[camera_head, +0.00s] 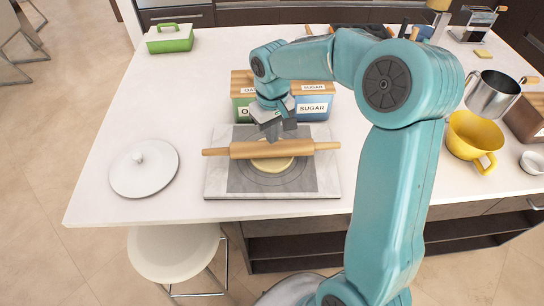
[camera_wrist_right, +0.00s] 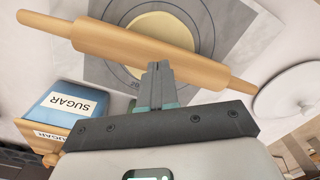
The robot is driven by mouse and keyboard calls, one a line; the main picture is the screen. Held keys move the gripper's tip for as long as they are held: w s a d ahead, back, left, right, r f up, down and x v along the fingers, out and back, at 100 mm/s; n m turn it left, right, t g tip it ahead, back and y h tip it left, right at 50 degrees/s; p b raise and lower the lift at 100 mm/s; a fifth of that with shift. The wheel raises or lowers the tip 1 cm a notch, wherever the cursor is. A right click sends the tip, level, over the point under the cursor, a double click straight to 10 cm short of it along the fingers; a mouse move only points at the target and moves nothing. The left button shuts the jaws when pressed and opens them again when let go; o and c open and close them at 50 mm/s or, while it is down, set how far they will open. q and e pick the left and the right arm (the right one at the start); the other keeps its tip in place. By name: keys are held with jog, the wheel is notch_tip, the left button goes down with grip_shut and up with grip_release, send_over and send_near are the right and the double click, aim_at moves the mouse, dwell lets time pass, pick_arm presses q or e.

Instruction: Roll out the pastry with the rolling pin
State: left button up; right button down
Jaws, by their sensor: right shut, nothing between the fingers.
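The wooden rolling pin (camera_head: 271,149) lies left to right across the round pale pastry (camera_head: 272,163), which sits on a grey mat with ring marks on a marble board (camera_head: 330,185). In the right wrist view the rolling pin (camera_wrist_right: 150,50) runs diagonally and covers part of the pastry (camera_wrist_right: 160,28). My right gripper (camera_head: 271,134) is shut and empty, at the far side of the pin near its middle. In the right wrist view its fingertips (camera_wrist_right: 158,70) overlap the pin's edge; I cannot tell whether they touch it. My left gripper is not in view.
Green and blue canisters stand behind the board, the blue sugar canister (camera_head: 312,108) close to my right gripper. A white round lid (camera_head: 144,168) lies left of the board. A yellow jug (camera_head: 472,136) and a metal pot (camera_head: 492,95) stand right. The counter's left part is mostly clear.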

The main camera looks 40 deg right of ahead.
jog(key=shift+f, duration=0.2)
jog(key=shift+f+b, duration=0.8)
jog(key=shift+f, duration=0.1)
jog(key=shift+w+d+r+p, duration=0.15)
jog(key=shift+w+d+p, duration=0.1)
jog(key=shift+w+p, duration=0.1)
jog(key=shift+w+d+p, duration=0.5)
jog(key=shift+w+d, duration=0.2)
jog(key=shift+w, duration=0.1)
